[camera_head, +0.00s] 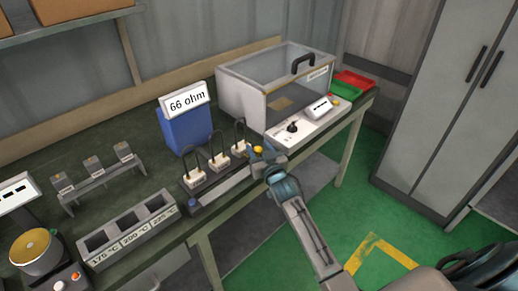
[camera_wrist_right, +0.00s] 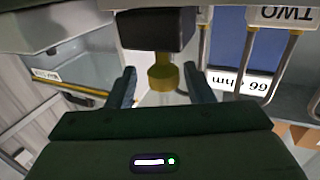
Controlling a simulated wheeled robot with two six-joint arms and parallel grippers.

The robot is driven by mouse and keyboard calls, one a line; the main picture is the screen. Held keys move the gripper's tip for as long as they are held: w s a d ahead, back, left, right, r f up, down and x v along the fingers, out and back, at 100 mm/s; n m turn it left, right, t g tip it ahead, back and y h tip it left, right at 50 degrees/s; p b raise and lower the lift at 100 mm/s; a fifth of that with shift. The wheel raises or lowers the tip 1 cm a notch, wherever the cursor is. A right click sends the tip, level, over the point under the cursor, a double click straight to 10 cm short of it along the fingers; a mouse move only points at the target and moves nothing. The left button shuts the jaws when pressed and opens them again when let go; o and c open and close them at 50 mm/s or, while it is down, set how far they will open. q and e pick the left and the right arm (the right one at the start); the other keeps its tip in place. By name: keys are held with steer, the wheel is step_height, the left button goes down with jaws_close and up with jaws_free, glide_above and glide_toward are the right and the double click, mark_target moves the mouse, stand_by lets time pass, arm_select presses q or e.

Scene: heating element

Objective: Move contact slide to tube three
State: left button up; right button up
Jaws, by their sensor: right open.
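The contact slide is a dark block (camera_wrist_right: 158,30) with a yellow knob (camera_wrist_right: 162,76) in the right wrist view. The yellow knob also shows in the head view (camera_head: 258,149), at the right end of the tube rack. My right gripper (camera_wrist_right: 161,88) is open, with its two fingers on either side of the knob and gaps visible. In the head view my right gripper (camera_head: 262,160) covers part of the slide. Three white tube heads with dark loops stand in a row; the rightmost (camera_head: 240,149) is nearest the gripper. A label TWO (camera_wrist_right: 285,14) shows upside down. My left gripper is not in view.
A blue box with a 66 ohm sign (camera_head: 185,99) stands behind the rack. A clear-lidded case (camera_head: 275,80) is to the right, with red and green trays (camera_head: 352,84) beyond. A grey three-slot temperature block (camera_head: 128,231) sits front left.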

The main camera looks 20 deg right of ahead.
steer(key=s+b, duration=0.2)
steer(key=s, duration=0.8)
steer(key=shift+s, duration=0.2)
steer(key=shift+a, duration=0.1)
steer(key=s+d+f+g, duration=0.1)
steer(key=s+f+g, duration=0.15)
steer(key=f, duration=0.95)
steer(key=s+d+f+g, duration=0.1)
steer(key=s+f+g, duration=0.15)
steer(key=f, duration=1.05)
steer(key=s+f+g, duration=0.2)
steer(key=s+f, duration=0.3)
steer(key=f, duration=0.3)
steer(key=s+f+g, duration=0.2)
steer(key=s+f, duration=0.3)
steer(key=f, duration=0.3)
steer(key=s+f+g, duration=0.2)
steer(key=s+f, duration=0.4)
steer(key=s, duration=0.5)
steer(key=s+f+g, duration=0.3)
steer(key=s+f, duration=0.4)
steer(key=s, duration=0.5)
steer(key=s+f+n+g, duration=0.1)
steer(key=s+f+g, duration=0.1)
steer(key=s+f, duration=0.4)
steer(key=s, duration=0.5)
steer(key=shift+s+d+f+g, duration=0.15)
steer(key=shift+s+f+g, duration=0.15)
steer(key=shift+g, duration=0.1)
